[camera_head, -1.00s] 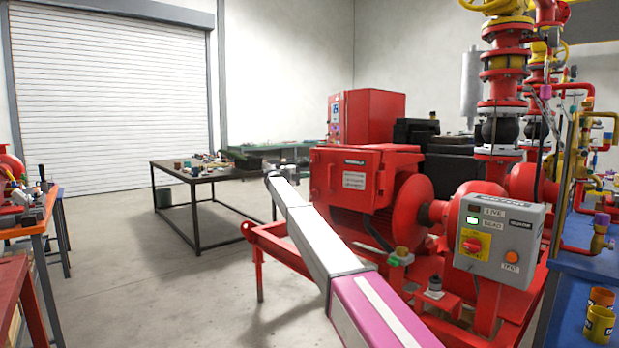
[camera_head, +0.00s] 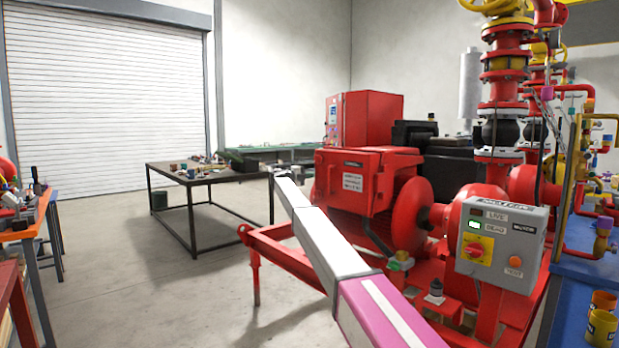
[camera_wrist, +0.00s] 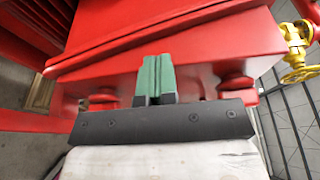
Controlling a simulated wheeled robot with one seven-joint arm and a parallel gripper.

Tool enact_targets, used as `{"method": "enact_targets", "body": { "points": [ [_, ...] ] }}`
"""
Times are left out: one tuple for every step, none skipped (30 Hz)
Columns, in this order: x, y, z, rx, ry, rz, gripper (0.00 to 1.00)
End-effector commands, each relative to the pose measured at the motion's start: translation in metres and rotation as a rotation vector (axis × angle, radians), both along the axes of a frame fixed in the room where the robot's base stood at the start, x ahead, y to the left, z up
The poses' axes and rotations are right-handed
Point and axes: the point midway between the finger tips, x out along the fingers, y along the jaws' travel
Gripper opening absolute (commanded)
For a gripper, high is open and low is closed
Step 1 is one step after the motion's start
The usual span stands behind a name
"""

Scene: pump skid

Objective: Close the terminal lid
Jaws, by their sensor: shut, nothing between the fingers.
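The red terminal box (camera_head: 372,182) sits on the side of the red motor in the head view, with a white label on its face. Its lid (camera_head: 366,158) lies along the top; I cannot tell whether it is fully down. In the wrist view a broad red panel (camera_wrist: 215,42), seemingly of this box, fills the upper middle. My gripper (camera_wrist: 157,62) shows there as green fingertips held together, empty, in front of the red panel. I cannot tell whether they touch it. In the head view the fingers are not distinguishable at the arm's far end.
A grey control box (camera_head: 502,240) with a yellow-red switch stands right of the motor. A dark table (camera_head: 205,175) with small items stands behind on the left. A yellow valve (camera_wrist: 298,50) is at the wrist view's right edge. Open floor lies left of the skid.

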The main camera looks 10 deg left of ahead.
Motion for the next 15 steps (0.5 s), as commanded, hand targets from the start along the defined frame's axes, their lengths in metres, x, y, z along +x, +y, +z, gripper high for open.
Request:
{"method": "enact_targets", "body": {
  "points": [
    [0.007,-0.005,0.001,-0.002,-0.001,0.004,0.00],
    [0.007,-0.005,0.001,-0.002,-0.001,0.004,0.00],
    [0.007,-0.004,0.001,-0.002,-0.001,0.004,0.00],
    [0.006,-0.003,0.001,-0.003,-0.002,0.004,0.00],
    [0.006,-0.002,0.002,-0.003,-0.002,0.004,0.00],
    [0.004,0.001,0.002,-0.003,-0.002,0.004,0.00],
    [0.003,0.003,0.002,-0.003,-0.002,0.004,0.00],
    [0.001,0.006,0.002,-0.003,-0.002,0.005,0.00],
    [-0.002,0.010,0.001,-0.003,-0.002,0.005,0.00],
    [-0.004,0.014,0.001,-0.002,-0.001,0.004,0.00],
    [-0.007,0.018,0.001,-0.002,-0.001,0.004,0.00],
    [-0.011,0.024,0.001,-0.002,-0.001,0.004,0.00],
    [-0.014,0.029,0.001,-0.002,-0.001,0.004,0.00],
    [-0.017,0.033,0.001,-0.002,-0.001,0.004,0.00],
    [-0.021,0.040,0.001,-0.002,-0.001,0.004,0.00]
  ]
}}
